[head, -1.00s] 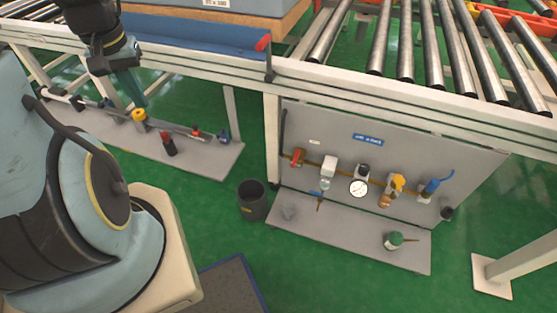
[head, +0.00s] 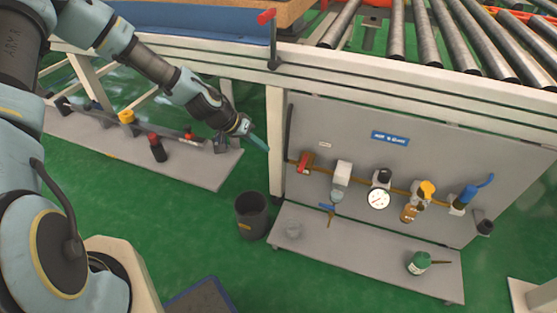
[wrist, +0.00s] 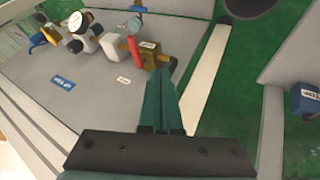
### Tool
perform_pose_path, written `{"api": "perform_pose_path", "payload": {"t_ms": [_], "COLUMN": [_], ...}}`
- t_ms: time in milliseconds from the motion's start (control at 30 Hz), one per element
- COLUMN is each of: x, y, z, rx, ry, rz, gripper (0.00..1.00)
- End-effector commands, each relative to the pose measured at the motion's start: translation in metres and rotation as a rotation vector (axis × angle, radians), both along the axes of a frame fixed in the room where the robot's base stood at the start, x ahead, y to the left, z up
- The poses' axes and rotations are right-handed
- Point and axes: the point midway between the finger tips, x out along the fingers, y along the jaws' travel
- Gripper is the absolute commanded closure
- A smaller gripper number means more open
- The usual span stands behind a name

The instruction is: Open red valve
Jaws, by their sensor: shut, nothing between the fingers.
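The red valve (head: 305,162) is at the left end of a brass pipe on an upright grey panel. Its red handle (wrist: 134,48) shows in the wrist view just beyond and left of my fingertips. My gripper (head: 264,146) is shut and empty, with teal fingers pointing right toward the valve. In the head view its tips are beside the white table leg, apart from the valve. In the wrist view the fingers (wrist: 163,75) end near the brass pipe end; I cannot tell the exact gap.
The white leg (head: 276,140) stands left of the panel. A gauge (head: 378,199), a yellow-topped fitting (head: 427,190) and a blue-handled valve (head: 466,195) share the pipe. A dark bin (head: 251,215) stands on the floor. A green can (head: 419,262) sits on the lower shelf.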

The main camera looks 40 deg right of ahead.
Motion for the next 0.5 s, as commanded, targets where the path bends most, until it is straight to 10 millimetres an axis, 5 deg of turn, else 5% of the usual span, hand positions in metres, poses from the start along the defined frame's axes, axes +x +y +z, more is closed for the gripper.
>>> {"api": "perform_pose_path", "payload": {"t_ms": [500], "x": [-0.02], "y": [-0.054], "z": [-0.077], "rx": [0.004], "ry": [0.002], "rz": [-0.001], "gripper": [1.0]}}
